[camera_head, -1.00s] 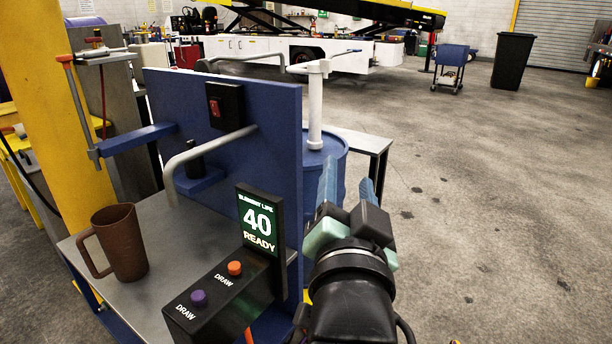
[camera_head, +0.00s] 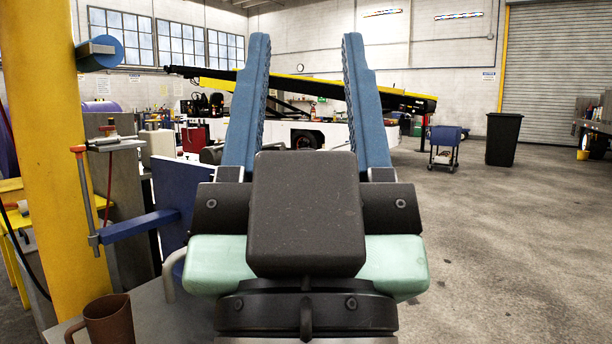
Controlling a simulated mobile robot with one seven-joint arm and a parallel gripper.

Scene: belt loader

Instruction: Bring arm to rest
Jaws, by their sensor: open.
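My gripper (camera_head: 307,100) is raised large in the middle of the head view, its two blue fingers pointing up and wide apart. It is open, with nothing between the fingers. My gripper and wrist hide most of the dispenser stand behind them, including its display and buttons. Only the left part of the blue panel (camera_head: 178,190) shows beside my gripper.
A brown mug (camera_head: 108,322) stands on the metal worktop (camera_head: 165,318) at the lower left. A yellow post (camera_head: 55,130) rises at the left. A blue cart (camera_head: 446,138) and a black bin (camera_head: 503,139) stand far back right. The floor at right is clear.

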